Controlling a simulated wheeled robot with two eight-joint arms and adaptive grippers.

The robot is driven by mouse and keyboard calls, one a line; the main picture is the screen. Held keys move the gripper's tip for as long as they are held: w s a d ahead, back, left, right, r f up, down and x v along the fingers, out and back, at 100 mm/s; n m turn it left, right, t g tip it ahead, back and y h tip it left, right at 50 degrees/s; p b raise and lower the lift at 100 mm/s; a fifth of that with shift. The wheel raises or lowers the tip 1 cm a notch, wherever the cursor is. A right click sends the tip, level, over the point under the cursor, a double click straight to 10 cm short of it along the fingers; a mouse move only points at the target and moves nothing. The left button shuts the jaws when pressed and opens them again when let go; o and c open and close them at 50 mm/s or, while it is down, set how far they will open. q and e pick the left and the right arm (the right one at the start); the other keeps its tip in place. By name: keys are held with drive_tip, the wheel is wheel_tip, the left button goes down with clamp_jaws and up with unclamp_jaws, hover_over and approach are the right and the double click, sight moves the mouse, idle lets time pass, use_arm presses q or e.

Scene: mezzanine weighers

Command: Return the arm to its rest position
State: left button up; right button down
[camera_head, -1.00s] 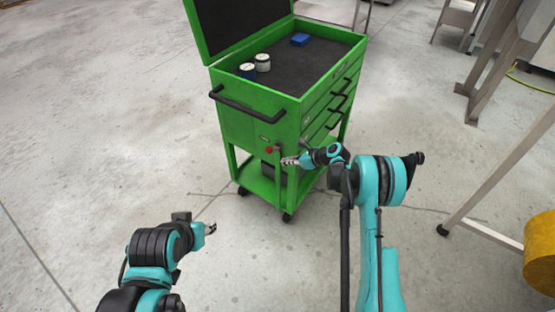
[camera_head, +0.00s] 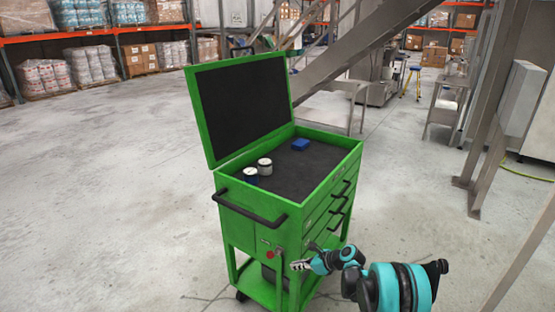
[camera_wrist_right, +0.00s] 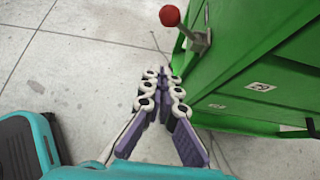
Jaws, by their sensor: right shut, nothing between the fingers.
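My right gripper (camera_head: 299,265) is shut and empty, held beside the front lower side of the green tool cart (camera_head: 236,239). In the right wrist view the two fingers (camera_wrist_right: 165,76) meet at their tips, with the cart's green side (camera_wrist_right: 260,85) to their right. A red-knobbed lever (camera_wrist_right: 170,16) on the cart lies ahead of the fingertips; its red knob also shows in the head view (camera_head: 269,254). The fingers appear apart from the cart. My left gripper is out of the head view.
The cart's lid (camera_head: 243,105) stands open. Two jars (camera_head: 265,167) and a blue block (camera_head: 300,144) sit on its dark top. A metal staircase (camera_head: 345,55) rises behind, and steel posts (camera_head: 490,130) stand at right. The floor at left (camera_head: 100,200) is clear.

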drive_tip(key=s+d+r+n+h, duration=0.2)
drive_tip(key=s+r+n+h, duration=0.2)
drive_tip(key=s+r+n, duration=1)
drive_tip(key=s+d+r+n+h, duration=0.1)
drive_tip(key=s+d+r+n, duration=0.1)
drive_tip(key=s, duration=0.6)
drive_tip(key=s+d+r+n+t+h, duration=0.1)
drive_tip(key=s+d+r+n+h, duration=0.1)
drive_tip(key=s+n, duration=0.3)
drive_tip(key=s+d+r+n+h, duration=0.1)
drive_tip(key=s+n, duration=0.3)
drive_tip(key=s, duration=0.7)
drive_tip(key=shift+s+d+r+t+h, duration=0.2)
drive_tip(key=shift+d+r+t+h, duration=0.15)
drive_tip(key=shift+d+r, duration=0.35)
